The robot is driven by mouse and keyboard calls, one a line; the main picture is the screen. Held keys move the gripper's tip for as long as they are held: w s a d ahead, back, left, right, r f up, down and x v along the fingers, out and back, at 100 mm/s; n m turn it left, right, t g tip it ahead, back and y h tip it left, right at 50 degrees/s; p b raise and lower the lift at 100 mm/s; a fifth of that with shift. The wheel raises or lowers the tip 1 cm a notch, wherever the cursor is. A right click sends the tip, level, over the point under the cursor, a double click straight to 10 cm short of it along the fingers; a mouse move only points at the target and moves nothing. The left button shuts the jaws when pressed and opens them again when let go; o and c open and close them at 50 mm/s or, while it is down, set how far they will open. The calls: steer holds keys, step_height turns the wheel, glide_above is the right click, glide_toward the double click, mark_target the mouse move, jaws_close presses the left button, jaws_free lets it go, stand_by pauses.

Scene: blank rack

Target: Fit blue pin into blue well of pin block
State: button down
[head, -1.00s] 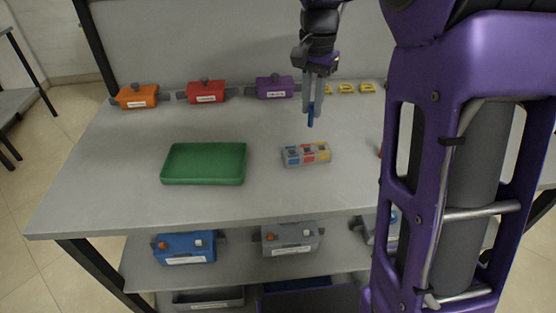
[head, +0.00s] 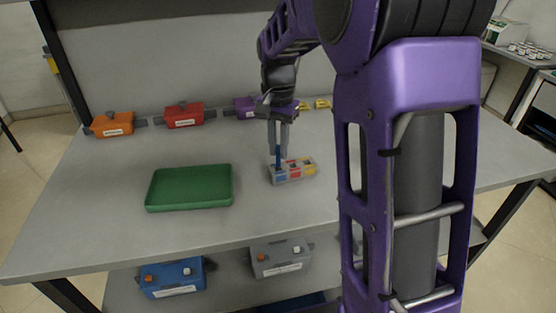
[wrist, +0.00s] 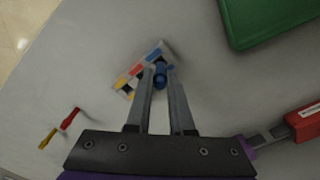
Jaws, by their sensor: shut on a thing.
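The blue pin (head: 277,157) is held upright between the fingers of my gripper (head: 278,146), which is shut on it. The pin block (head: 297,174) is a small grey block with blue, red and yellow sections, and stands on the table. In the head view the pin's lower end overlaps the block's left, blue end. In the wrist view the pin (wrist: 160,76) shows at the fingertips beside the blue end of the block (wrist: 140,72). The blue well's mouth is hidden, so I cannot tell whether the tip is in it or just above.
A green tray (head: 190,207) lies left of the block. A red pin (wrist: 70,118) and a yellow pin (wrist: 47,138) lie on the table in the wrist view. Orange (head: 112,125) and red (head: 183,116) boxes line the back edge. Blue (head: 172,279) and grey (head: 281,259) boxes stand below.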

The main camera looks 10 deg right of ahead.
mark_target(278, 153)
steer(key=shift+f, duration=1.65)
steer(key=shift+f, duration=0.15)
steer(key=c, duration=0.8)
jaws_free()
step_height(278, 153, up, 12)
steer(key=shift+r+p, duration=0.2)
steer(key=shift+p, duration=0.75)
